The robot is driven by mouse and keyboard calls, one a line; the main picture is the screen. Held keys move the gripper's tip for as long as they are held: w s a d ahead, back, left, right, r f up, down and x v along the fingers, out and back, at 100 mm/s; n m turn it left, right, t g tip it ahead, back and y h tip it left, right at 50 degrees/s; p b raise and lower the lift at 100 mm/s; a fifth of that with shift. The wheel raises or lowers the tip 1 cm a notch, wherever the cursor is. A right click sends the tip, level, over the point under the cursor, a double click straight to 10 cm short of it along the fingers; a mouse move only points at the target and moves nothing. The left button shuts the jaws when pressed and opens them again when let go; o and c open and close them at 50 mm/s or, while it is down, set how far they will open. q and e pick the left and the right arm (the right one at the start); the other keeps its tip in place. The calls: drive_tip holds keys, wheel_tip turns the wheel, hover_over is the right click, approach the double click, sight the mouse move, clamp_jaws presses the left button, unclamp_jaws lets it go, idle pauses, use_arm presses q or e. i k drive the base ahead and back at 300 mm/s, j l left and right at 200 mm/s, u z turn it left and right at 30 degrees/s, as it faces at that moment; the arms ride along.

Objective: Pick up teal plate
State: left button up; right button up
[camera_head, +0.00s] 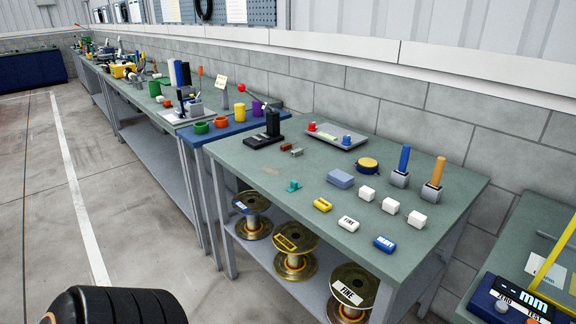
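A small teal piece (293,186) lies on the green-grey top of the near workbench (262,188), left of the middle. It is the only teal thing I can make out there, and it is too small to tell its exact shape. A yellow label plate (322,205), a white plate marked FINE (348,223) and a blue plate marked HEAVY (385,243) lie in a row to its right, along the front edge. Neither of my grippers is in view, and nothing touches the teal piece.
Spools (294,251) with label plates stand on the shelf below. White blocks (367,193), a blue-grey box (341,177), a yellow round tin (367,164), two upright handles (435,172) and a black stand (268,132) share the benchtop. Open floor (150,220) lies to the left.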

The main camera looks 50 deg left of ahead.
sight(294, 185)
drive_tip(key=j+z, duration=0.1)
drive_tip(key=j, duration=0.5)
drive_tip(key=k+j, duration=0.15)
drive_tip(key=j, duration=0.45)
drive_tip(key=k+j+z, duration=0.15)
drive_tip(key=j, duration=0.5)
drive_tip(key=i, duration=0.05)
